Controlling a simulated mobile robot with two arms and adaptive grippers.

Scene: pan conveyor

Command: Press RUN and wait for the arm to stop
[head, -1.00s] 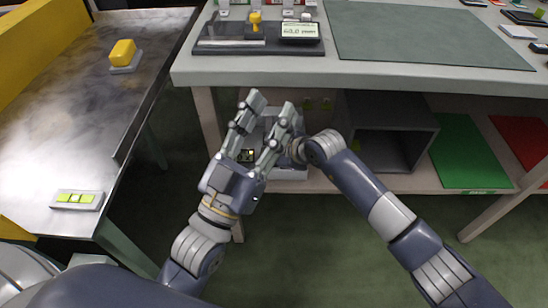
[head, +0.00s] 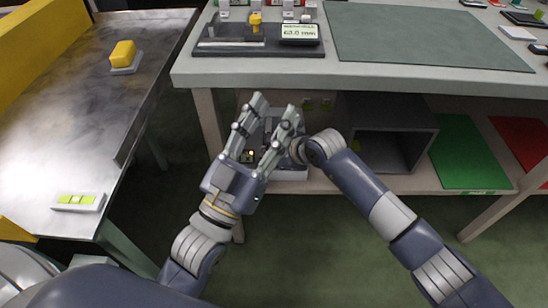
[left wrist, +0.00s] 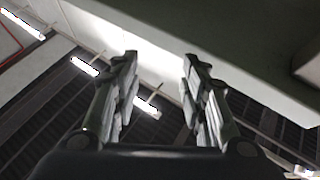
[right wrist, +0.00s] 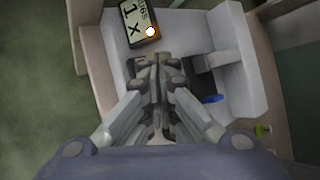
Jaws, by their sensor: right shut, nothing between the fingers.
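A pale grey machine (head: 290,174) stands on the shelf under the bench. It also shows in the right wrist view (right wrist: 238,75). A small dark panel (right wrist: 138,20) on it reads "1x" and has a bright orange-white lit spot (right wrist: 151,32). The panel also shows between my left fingers in the head view (head: 247,156). No RUN label is legible. My right gripper (right wrist: 160,62) is shut and empty, its tips just below the panel in that view; contact cannot be told. My left gripper (head: 273,104) is open and empty, fingers up, in front of the machine and partly hiding it.
The bench top (head: 300,68) overhangs the shelf. A dark open box (head: 385,150) and a green mat (head: 470,152) lie to the right. A metal table (head: 60,130) with a yellow-topped block (head: 123,53) is at left. A display on the bench (head: 300,33) reads about 60.0 mm.

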